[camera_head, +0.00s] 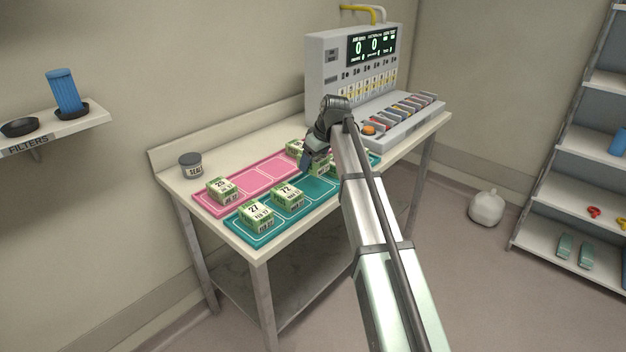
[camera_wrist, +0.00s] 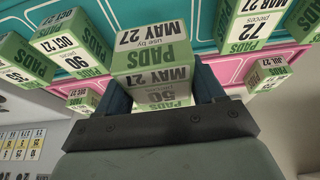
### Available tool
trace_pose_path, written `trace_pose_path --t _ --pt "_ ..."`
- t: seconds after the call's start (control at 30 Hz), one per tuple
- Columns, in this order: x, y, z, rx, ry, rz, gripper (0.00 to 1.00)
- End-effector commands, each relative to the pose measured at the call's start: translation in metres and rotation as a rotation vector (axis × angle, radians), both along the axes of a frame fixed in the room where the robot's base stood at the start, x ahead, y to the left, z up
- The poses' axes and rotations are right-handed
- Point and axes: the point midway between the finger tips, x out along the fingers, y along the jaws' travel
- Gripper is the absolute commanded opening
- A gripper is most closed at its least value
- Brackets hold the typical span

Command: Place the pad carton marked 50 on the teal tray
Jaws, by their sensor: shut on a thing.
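My gripper (camera_head: 306,164) is shut on a green and white pad carton (camera_wrist: 158,60) marked 50, MAY 27. In the wrist view its body sits between the two fingers (camera_wrist: 163,92). In the head view my gripper is over the middle of the bench, near the border of the teal tray (camera_head: 319,188) and the pink tray; the arm hides much there, and I cannot tell the carton's height. On the teal tray stand the cartons marked 27 (camera_head: 256,215) and 72 (camera_head: 287,195). In the wrist view a carton marked 90 (camera_wrist: 72,45) also stands on teal.
The pink tray (camera_head: 254,172) lies behind the teal one, with a carton marked 25 (camera_head: 219,190) and another carton (camera_head: 294,148). A grey jar (camera_head: 190,165) stands at the left. A panel machine (camera_head: 330,66) is at the back right. Bare teal shows right of carton 72.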

Motion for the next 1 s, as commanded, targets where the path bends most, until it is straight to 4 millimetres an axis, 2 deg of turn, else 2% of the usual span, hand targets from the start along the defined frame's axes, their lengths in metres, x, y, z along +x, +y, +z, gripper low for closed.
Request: trace_pose_path --t 0.1,0.33,0.57,1.0 --pt "-0.001 0.0 -0.02 0.0 0.002 -0.001 0.25" --pt "0.0 0.0 -0.037 0.0 0.0 -0.001 0.25" --pt "-0.001 0.0 -0.064 0.0 0.0 -0.001 0.25" --pt "0.0 0.0 -0.069 0.001 0.0 -0.001 0.25"
